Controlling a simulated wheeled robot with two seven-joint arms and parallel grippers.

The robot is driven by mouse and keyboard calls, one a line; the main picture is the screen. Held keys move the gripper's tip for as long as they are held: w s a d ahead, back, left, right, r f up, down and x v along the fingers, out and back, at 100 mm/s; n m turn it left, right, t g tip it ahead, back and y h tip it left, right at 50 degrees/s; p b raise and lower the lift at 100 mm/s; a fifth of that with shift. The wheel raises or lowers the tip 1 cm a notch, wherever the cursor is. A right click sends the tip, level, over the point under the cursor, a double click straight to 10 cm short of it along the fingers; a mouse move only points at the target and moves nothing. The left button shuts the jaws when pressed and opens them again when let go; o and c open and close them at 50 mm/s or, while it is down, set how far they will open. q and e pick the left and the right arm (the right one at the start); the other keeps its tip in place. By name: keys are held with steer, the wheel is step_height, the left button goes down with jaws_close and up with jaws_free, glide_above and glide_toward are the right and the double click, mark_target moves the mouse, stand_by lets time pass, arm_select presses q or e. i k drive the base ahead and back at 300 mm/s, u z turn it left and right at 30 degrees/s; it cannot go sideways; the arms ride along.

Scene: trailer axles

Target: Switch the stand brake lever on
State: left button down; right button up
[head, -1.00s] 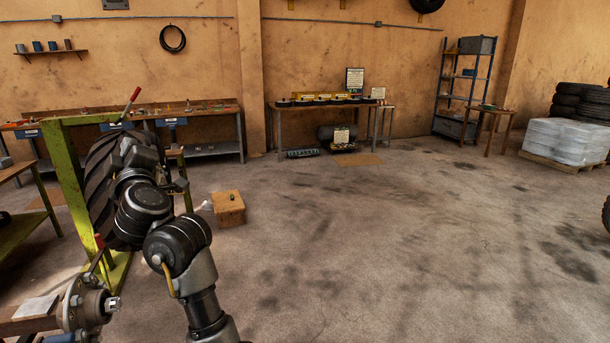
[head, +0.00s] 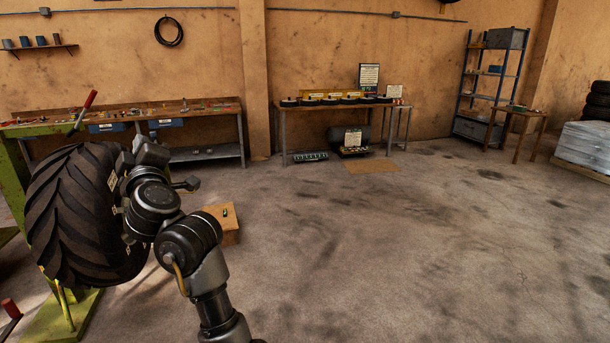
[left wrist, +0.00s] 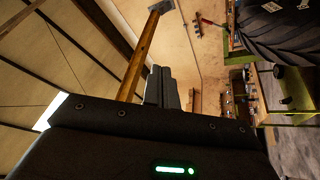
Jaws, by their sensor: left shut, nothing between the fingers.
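The green stand (head: 14,185) is at the left of the head view, with a big black tyre (head: 75,215) beside it. A lever with a red handle (head: 83,112) slants up to the right at the stand's top. A red-handled lever also shows in the left wrist view (left wrist: 207,21), near the tyre. My left gripper (head: 151,152) is right of the tyre, clear of the red handle. Its dark fingers show closed together and empty in the left wrist view (left wrist: 162,86). Part of the tyre is hidden behind my left arm. My right gripper is out of view.
Another red grip (head: 10,308) shows at the lower left edge. A wooden box (head: 224,224) sits on the floor behind my arm. A workbench (head: 210,154) and a display table (head: 300,114) line the back wall. The floor at centre and right is open.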

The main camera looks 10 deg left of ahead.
mark_target(93, 95)
steer(key=u, duration=1.8)
steer(key=i, duration=3.2)
steer(key=z, duration=1.55)
